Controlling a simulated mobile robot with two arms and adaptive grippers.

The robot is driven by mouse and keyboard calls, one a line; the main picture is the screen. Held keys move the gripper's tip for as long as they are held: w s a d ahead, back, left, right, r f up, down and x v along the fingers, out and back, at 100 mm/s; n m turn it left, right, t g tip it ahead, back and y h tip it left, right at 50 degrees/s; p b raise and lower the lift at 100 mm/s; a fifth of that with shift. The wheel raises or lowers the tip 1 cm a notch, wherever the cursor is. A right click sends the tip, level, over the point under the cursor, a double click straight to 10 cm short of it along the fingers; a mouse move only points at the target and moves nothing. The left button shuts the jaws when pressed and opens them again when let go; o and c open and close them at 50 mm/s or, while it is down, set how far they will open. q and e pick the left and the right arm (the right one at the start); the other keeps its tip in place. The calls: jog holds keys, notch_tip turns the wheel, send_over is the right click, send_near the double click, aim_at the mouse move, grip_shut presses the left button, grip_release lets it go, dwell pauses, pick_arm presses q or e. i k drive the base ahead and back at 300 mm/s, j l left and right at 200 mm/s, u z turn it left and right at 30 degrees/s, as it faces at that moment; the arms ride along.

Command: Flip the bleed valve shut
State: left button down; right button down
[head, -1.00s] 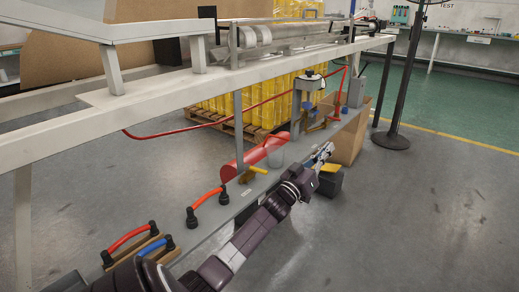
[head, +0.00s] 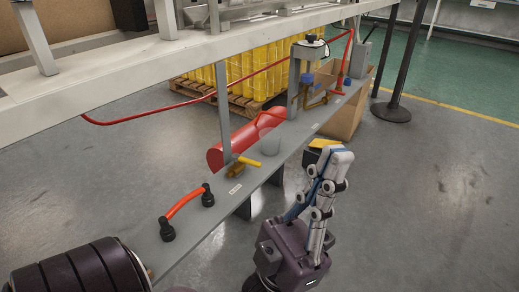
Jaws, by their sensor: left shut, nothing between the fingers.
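A small brass valve with a yellow lever (head: 243,163) sits on the narrow grey shelf, beside a grey upright post. The lever looks roughly level, lying across the shelf; whether it is open or shut I cannot tell. Farther along the shelf is a brass fitting with blue knobs (head: 315,97), by the red hose; its details are small. My left gripper (head: 334,160) is shut and empty, fingers upward, in front of the shelf and to the right of the yellow lever, apart from it. My right gripper is not in view.
An orange-red handle (head: 184,212) stands on the near shelf. A red cylinder (head: 235,142) lies behind the shelf. A red hose (head: 150,114) runs behind the posts. A cardboard box (head: 349,118) stands at the shelf's far end.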

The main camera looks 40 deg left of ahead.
aim_at(236, 157)
jog(key=i+u, duration=0.3)
jog(key=u, duration=0.2)
jog(key=i+l+u, duration=0.15)
jog(key=u, duration=0.35)
jog(key=i+l+u, duration=0.3)
jog(key=u, duration=0.15)
